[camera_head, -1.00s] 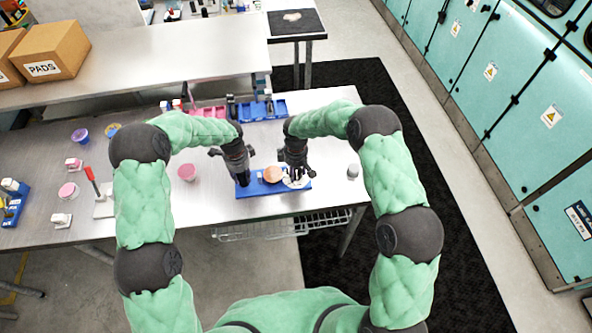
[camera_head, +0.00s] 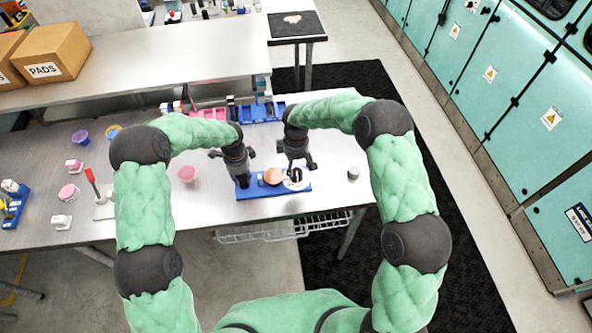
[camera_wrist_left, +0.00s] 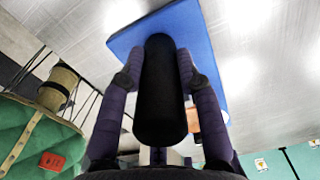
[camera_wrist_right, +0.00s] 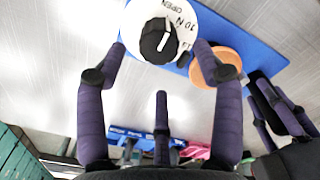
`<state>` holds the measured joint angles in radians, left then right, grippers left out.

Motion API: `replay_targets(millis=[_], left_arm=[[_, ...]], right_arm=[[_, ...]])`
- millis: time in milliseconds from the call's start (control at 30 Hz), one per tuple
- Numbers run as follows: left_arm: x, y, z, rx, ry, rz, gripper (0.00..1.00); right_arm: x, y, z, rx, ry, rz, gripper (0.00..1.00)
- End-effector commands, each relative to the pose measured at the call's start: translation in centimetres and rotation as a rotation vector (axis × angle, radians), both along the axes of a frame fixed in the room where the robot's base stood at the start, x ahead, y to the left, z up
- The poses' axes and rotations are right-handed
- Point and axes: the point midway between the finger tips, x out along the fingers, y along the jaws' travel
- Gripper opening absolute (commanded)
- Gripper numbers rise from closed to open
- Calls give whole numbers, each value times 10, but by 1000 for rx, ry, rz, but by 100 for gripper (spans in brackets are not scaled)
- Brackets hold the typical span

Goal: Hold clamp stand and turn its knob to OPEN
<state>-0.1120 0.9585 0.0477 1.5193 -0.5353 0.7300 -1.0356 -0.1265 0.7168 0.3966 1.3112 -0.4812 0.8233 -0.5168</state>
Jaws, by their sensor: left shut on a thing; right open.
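The clamp stand has a blue base (camera_head: 273,189) on the table, with a black post, an orange disc (camera_head: 273,176) and a white dial (camera_head: 305,184) with a black knob (camera_head: 296,175). My left gripper (camera_head: 243,179) is shut on the black post (camera_wrist_left: 160,90), at the base's left end. My right gripper (camera_head: 297,165) is open above the knob and apart from it. In the right wrist view the knob (camera_wrist_right: 157,42) shows between the spread fingertips. The dial (camera_wrist_right: 140,18) reads OPEN beside a 10; I cannot tell exactly which mark the knob's white line meets.
A small grey cylinder (camera_head: 353,173) stands right of the stand. A pink cup (camera_head: 187,173) is to its left. Blue (camera_head: 262,111) and pink trays (camera_head: 208,112) lie behind. A red-handled tool (camera_head: 92,183) stands further left. The table's front edge is close to the base.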

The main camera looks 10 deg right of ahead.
Motion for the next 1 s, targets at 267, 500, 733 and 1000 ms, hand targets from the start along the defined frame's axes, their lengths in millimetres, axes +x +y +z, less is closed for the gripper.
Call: replay_targets(millis=[267, 500, 733, 1000], left_arm=[[-1, 0, -1, 1, 2, 0, 0], [-1, 0, -1, 1, 2, 0, 0], [-1, 0, -1, 1, 2, -1, 0], [-1, 0, 0, 1, 2, 0, 62]], right_arm=[[0, 0, 49, 0, -1, 1, 68], [0, 1, 64, 1, 1, 1, 68], [0, 0, 65, 1, 1, 1, 68], [0, 0, 65, 1, 1, 1, 68]])
